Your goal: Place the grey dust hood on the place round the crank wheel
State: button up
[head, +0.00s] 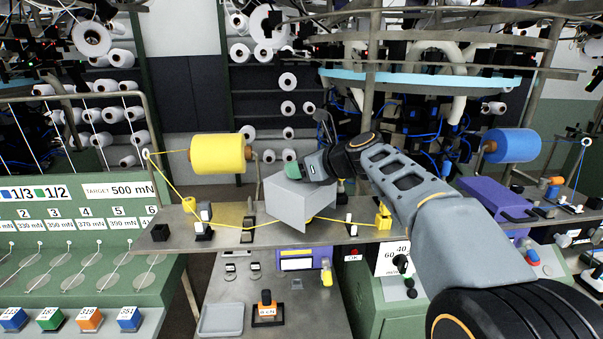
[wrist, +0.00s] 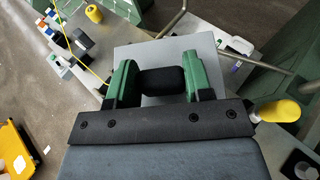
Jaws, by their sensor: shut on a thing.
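The grey dust hood (head: 300,203) is a box-like cover hanging from my gripper (head: 312,168) over the middle of the metal shelf in the head view. In the wrist view my gripper (wrist: 160,82) has its green fingers shut on the black grip on top of the hood (wrist: 142,55). The hood appears tilted in the head view, and I cannot tell whether its lower edge touches the shelf. I cannot make out the crank wheel; the hood covers part of the shelf. A bit of yellow shows at the hood's lower edge.
The metal shelf (head: 270,236) carries small guides, with a yellow thread running to a yellow spool (head: 218,154). A yellow piece (head: 383,215) stands right of the hood. A blue spool (head: 512,145) is at the right. A grey tray (head: 221,319) lies below.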

jog(key=shift+s+f, duration=0.1)
jog(key=shift+f, duration=0.65)
jog(key=shift+f, duration=0.1)
jog(key=o, duration=1.2)
